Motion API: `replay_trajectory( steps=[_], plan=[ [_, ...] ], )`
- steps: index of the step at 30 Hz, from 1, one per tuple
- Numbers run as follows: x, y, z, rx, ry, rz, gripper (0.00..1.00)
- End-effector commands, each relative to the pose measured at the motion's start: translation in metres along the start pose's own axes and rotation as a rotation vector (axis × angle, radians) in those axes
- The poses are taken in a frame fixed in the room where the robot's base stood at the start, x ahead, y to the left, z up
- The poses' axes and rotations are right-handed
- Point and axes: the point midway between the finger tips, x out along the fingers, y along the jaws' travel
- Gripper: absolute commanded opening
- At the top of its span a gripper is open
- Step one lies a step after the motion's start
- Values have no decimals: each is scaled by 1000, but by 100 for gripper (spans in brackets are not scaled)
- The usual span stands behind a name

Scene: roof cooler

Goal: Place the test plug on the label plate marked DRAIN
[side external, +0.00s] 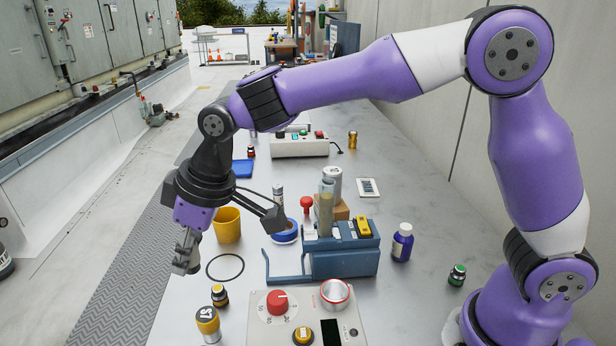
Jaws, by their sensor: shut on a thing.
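My gripper (187,258) hangs at the left, above the grey table left of the yellow cup. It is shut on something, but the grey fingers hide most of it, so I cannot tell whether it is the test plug. A white plate with a dark marking (368,187) lies flat right of the centre. Its lettering is too small to read, and I cannot pick out the word DRAIN anywhere.
A yellow cup (227,226), a blue tape roll (285,232) and a blue-grey holder (345,262) stand mid-table. A black ring (225,267) lies near my gripper.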

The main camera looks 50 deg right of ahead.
Motion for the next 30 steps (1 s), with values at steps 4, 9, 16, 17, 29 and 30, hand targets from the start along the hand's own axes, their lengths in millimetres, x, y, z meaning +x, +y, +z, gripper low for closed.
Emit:
replay_trajectory(
  steps=[4, 9, 16, 17, 29, 30],
  plan=[
    [-25, 0, -11, 0, 7, 2, 0],
    [-49, 4, -20, 10, 4, 6, 0],
    [-50, 52, -13, 143, 1, 61, 0],
    [-51, 61, -12, 166, 1, 71, 0],
    [-81, 233, 64, 687, 0, 287, 0],
    [-87, 252, 78, 751, 0, 313, 0]
  ],
)
